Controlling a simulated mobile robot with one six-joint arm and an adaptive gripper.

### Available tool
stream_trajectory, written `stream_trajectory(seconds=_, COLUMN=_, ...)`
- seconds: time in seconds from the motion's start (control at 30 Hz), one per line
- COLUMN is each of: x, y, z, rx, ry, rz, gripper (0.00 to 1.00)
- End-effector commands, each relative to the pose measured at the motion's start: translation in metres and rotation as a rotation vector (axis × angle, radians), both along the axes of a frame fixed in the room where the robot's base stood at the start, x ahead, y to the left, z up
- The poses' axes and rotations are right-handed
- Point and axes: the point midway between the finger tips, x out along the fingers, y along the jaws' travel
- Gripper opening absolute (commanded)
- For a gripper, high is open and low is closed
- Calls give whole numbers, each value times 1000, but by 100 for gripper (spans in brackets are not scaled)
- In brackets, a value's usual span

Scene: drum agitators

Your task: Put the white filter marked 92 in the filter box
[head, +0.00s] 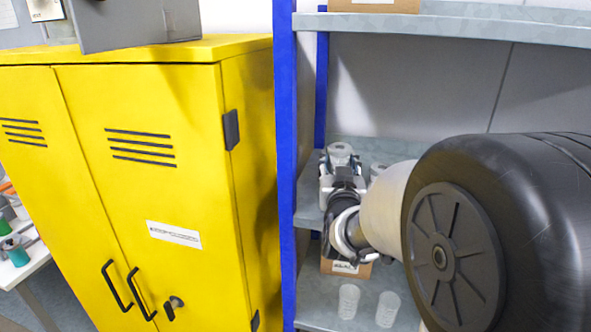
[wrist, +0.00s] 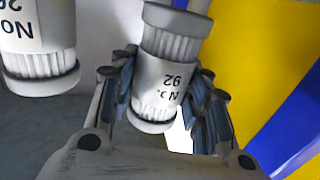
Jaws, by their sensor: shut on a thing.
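The white filter marked 92 (wrist: 160,85) is upside down in the wrist view, with grey end caps and a ribbed body. My gripper (wrist: 163,90) is shut on it, one finger on each side. In the head view my gripper (head: 341,172) is at the middle shelf with the filter (head: 340,150) between its fingers; its marking is not readable there. I cannot tell whether the filter touches the shelf. A cardboard box (head: 343,267) with a label on the lower shelf is partly hidden by my arm; I cannot tell whether it is the filter box.
Another white filter (wrist: 38,40), its number partly cut off, is close left of my gripper in the wrist view. Two pale filters (head: 348,301) (head: 387,309) stand on the lower shelf. A blue rack post (head: 287,170) and yellow cabinet (head: 160,180) are at left.

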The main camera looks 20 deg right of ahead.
Motion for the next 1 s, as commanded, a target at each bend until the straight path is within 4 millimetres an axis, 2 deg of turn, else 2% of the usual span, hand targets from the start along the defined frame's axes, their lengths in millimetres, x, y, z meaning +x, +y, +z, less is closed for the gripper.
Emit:
stream_trajectory(seconds=0.1, x=0, y=0, z=-23, rx=0, ry=6, rz=1, gripper=19)
stream_trajectory(seconds=0.2, x=0, y=0, z=-33, rx=0, ry=4, rz=1, gripper=19)
stream_trajectory(seconds=0.67, x=0, y=0, z=-38, rx=-1, ry=1, rz=0, gripper=19)
stream_trajectory(seconds=0.7, x=0, y=0, z=-38, rx=0, ry=2, rz=0, gripper=45)
stream_trajectory(seconds=1.0, x=0, y=0, z=-37, rx=0, ry=2, rz=0, gripper=64)
